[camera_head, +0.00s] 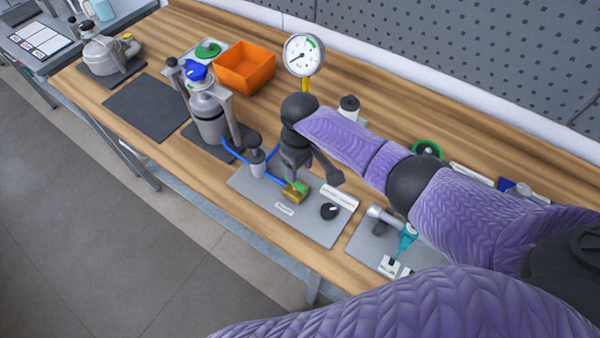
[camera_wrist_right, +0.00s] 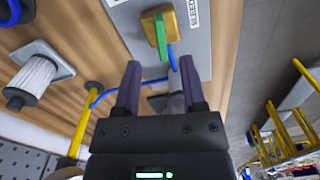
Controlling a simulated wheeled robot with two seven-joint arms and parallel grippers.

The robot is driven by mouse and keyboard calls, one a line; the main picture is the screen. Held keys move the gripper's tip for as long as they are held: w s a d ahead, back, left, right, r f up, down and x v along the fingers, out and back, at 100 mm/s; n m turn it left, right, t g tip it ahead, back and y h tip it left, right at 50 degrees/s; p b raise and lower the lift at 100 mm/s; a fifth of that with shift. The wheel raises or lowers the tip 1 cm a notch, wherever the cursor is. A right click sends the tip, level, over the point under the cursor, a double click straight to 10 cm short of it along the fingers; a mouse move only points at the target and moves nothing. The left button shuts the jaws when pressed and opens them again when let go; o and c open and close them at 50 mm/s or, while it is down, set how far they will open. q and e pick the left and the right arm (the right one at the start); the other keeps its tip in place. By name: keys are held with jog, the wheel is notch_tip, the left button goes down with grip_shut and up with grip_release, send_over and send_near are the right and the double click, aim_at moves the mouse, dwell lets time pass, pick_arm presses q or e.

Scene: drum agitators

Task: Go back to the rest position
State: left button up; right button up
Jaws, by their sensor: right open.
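My right arm reaches in from the right in the head view. Its gripper (camera_head: 298,163) points down above a grey plate (camera_head: 300,227) carrying a brass valve with a green handle (camera_head: 295,190). In the right wrist view the two dark fingers of the gripper (camera_wrist_right: 160,82) stand apart with nothing held between them. The green-handled valve (camera_wrist_right: 161,32) shows beyond the fingertips, apart from them. A blue hose (camera_wrist_right: 135,85) runs behind the fingers. My left gripper is not in view.
A metal canister with a blue cap (camera_head: 207,117) stands left of the plate. An orange bin (camera_head: 245,67) and a round gauge (camera_head: 304,53) on a yellow pipe are behind. A dark mat (camera_head: 140,107) lies bare. A teal-handled tool (camera_head: 407,238) is at the right.

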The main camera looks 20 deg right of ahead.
notch_tip(320, 180, up, 3)
jog(key=shift+r, duration=0.2)
jog(key=shift+p, duration=0.3)
